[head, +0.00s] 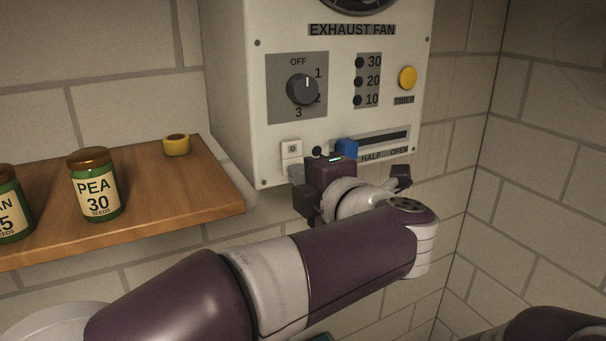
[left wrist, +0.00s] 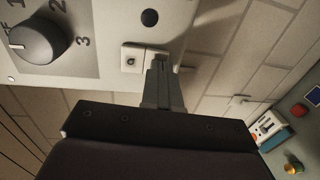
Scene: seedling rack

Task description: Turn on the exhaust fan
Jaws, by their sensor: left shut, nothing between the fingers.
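The exhaust fan box (head: 240,110) hangs on the wall. Its grey dial (head: 302,89) has a white mark pointing roughly up; I cannot tell whether it is exactly at OFF. The dial also shows in the left wrist view (left wrist: 37,42). A small white switch (head: 291,149) is at the box's lower left; it also shows in the left wrist view (left wrist: 131,60). My left gripper (head: 297,175) is shut and empty, its fingertips (left wrist: 160,62) right by the switch's edge; contact is unclear. A blue slider (head: 347,149) stands at its slot's left end. My right gripper is not in view.
A yellow timer button (head: 408,77) and dark lamps (head: 358,81) are higher on the panel. A wooden shelf (head: 215,190) at left carries seed jars (head: 96,185) and a yellow ring-shaped item (head: 176,145). A wall corner is at right.

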